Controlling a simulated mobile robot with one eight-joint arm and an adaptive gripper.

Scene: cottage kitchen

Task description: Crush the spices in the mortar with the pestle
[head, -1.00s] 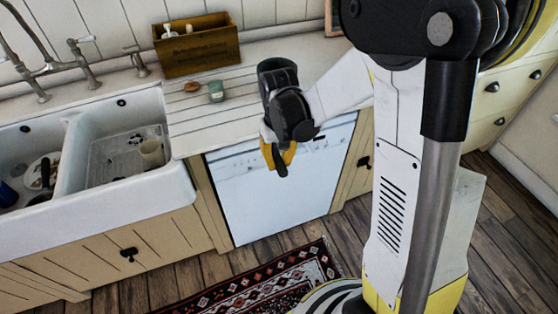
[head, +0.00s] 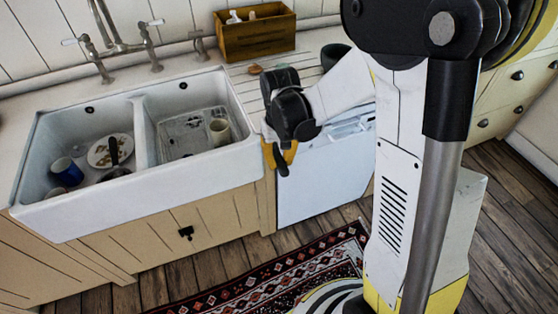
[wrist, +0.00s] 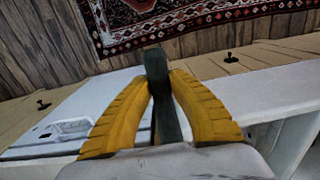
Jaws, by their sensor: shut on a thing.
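My gripper (head: 280,155) hangs in front of the counter edge, by the sink's right end. In the wrist view its two yellow fingers (wrist: 160,110) are shut on a dark grey-green rod, the pestle (wrist: 157,80). Its dark end (head: 282,168) shows below the fingers in the head view. A dark green vessel, which looks like the mortar (head: 335,52), stands on the counter behind my arm, to the right of the gripper. Its lower part is hidden and I cannot see inside it. The pestle is apart from it.
A white double sink (head: 220,165) holds a blue mug (head: 67,171), a plate (head: 100,153) and a beige cup (head: 220,130). A wooden box (head: 255,32) stands at the back of the counter. A small brown thing (head: 254,69) lies before it. A patterned rug (head: 270,275) covers the floor.

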